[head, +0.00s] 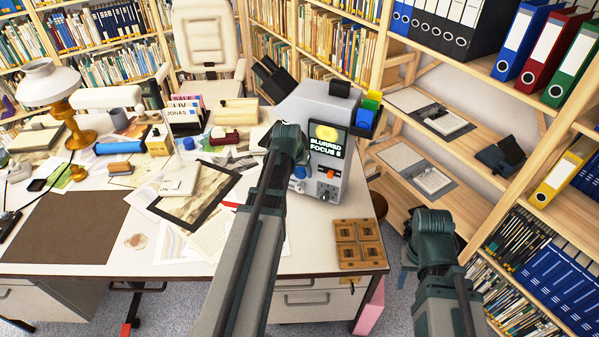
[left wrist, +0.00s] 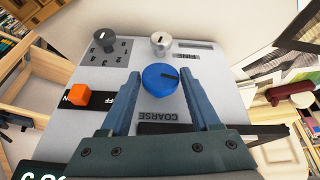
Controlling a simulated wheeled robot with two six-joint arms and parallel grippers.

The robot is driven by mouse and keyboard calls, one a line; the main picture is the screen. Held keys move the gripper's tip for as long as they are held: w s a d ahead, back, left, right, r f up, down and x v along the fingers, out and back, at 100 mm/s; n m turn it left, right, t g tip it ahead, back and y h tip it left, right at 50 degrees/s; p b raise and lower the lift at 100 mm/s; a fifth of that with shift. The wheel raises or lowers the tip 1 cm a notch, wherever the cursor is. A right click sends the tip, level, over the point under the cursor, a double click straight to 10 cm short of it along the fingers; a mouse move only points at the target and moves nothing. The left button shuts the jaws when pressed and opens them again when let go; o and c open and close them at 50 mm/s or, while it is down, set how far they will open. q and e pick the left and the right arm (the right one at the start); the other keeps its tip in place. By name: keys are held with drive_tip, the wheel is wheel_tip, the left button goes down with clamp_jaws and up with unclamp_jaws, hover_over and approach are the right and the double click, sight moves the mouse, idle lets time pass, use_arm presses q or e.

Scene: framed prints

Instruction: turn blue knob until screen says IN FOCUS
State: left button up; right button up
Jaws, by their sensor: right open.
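The grey microscope-like device (head: 318,100) stands on the desk. Its screen (head: 326,144) shows a yellow blob and text that reads BLURRED, with a FOCUS line and a small figure below. The blue knob (head: 299,172) is partly behind my left gripper (head: 289,150). In the left wrist view the blue knob (left wrist: 160,80), with a dark pointer mark, sits above the label COARSE. The fingers of my left gripper (left wrist: 161,82) stand apart on either side of it, with small gaps seeming to show. My right gripper (head: 433,222) is open and empty, right of the desk.
A smaller grey knob (left wrist: 161,42) marked FINE, a black knob (left wrist: 104,40) and an orange switch (left wrist: 78,95) sit near the blue knob. A wooden tray (head: 358,243) lies at the desk's front right corner. Shelves with binders (head: 515,45) stand at the right.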

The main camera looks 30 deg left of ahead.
use_arm(q)
clamp_jaws()
drive_tip(key=shift+d+f+m+y+b, duration=0.1)
drive_tip(key=shift+d+m+y+b, duration=0.1)
drive_tip(key=shift+y, duration=0.3)
drive_tip(key=shift+d+f+m+y+b, duration=0.1)
drive_tip(key=shift+y+b, duration=0.1)
drive_tip(key=shift+y, duration=0.3)
drive_tip(key=y+b, duration=0.2)
drive_tip(key=shift+d+f+y, duration=0.15)
drive_tip(key=shift+f+y, duration=0.05)
drive_tip(key=shift+y, duration=0.1)
drive_tip(key=y+b, duration=0.1)
drive_tip(key=b, duration=0.1)
drive_tip(key=m+y+b, duration=0.1)
drive_tip(key=y+b, duration=0.1)
drive_tip(key=shift+d+f+y, duration=0.15)
drive_tip(key=shift+f+y, duration=0.05)
drive_tip(key=shift+y, duration=0.1)
drive_tip(key=shift+r+m+y+b, duration=0.15)
drive_tip(key=shift+m+y+b, duration=0.15)
drive_tip(key=shift+y+b, duration=0.75)
